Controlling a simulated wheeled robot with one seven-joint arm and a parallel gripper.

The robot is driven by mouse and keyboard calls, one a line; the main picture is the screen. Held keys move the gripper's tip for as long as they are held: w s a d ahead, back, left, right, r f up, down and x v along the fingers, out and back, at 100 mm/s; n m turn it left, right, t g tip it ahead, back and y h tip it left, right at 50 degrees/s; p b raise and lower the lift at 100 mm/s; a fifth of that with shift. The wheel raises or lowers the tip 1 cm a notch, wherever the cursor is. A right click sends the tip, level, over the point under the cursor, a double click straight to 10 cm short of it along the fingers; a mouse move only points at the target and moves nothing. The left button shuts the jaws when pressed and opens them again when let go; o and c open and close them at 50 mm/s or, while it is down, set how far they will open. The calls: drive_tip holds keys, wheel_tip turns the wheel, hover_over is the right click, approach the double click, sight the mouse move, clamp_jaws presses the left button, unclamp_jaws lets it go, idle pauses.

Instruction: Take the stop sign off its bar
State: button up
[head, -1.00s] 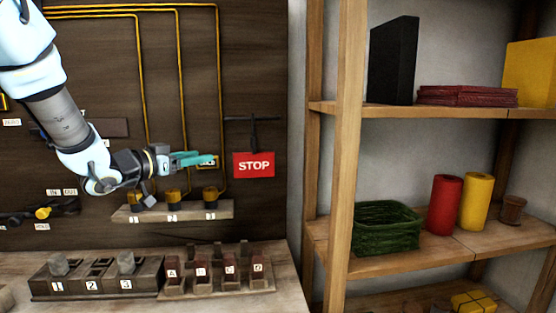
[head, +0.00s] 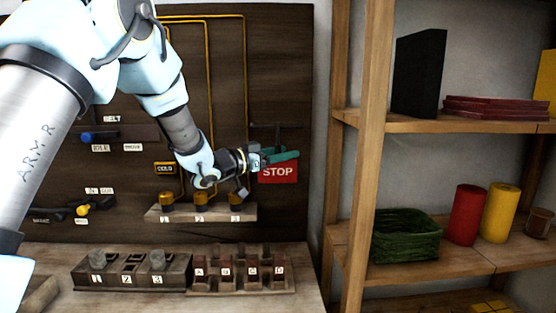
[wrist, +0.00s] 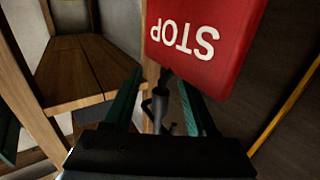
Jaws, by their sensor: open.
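The red stop sign (head: 278,174) with white letters hangs on the dark board, under a dark bar (head: 290,125). In the wrist view the sign (wrist: 205,40) appears upside down, ahead of my fingers and toward the upper right. My gripper (head: 282,157) has teal fingers and is open, overlapping the sign's top edge in the head view. In the wrist view a dark metal piece shows between the fingers of my gripper (wrist: 158,85). I cannot tell whether the fingers touch the sign. Part of the sign's upper edge and its hanging point are hidden.
A wooden shelf unit (head: 365,150) stands close to the right of the sign, holding a green basket (head: 405,240) and red and yellow rolls. Below my gripper are a small ledge with yellow-topped parts (head: 200,213) and a bench with labelled blocks (head: 240,278).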

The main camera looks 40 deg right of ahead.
drive_tip(key=shift+d, duration=0.8)
drive_tip(key=shift+c, duration=0.2)
clamp_jaws()
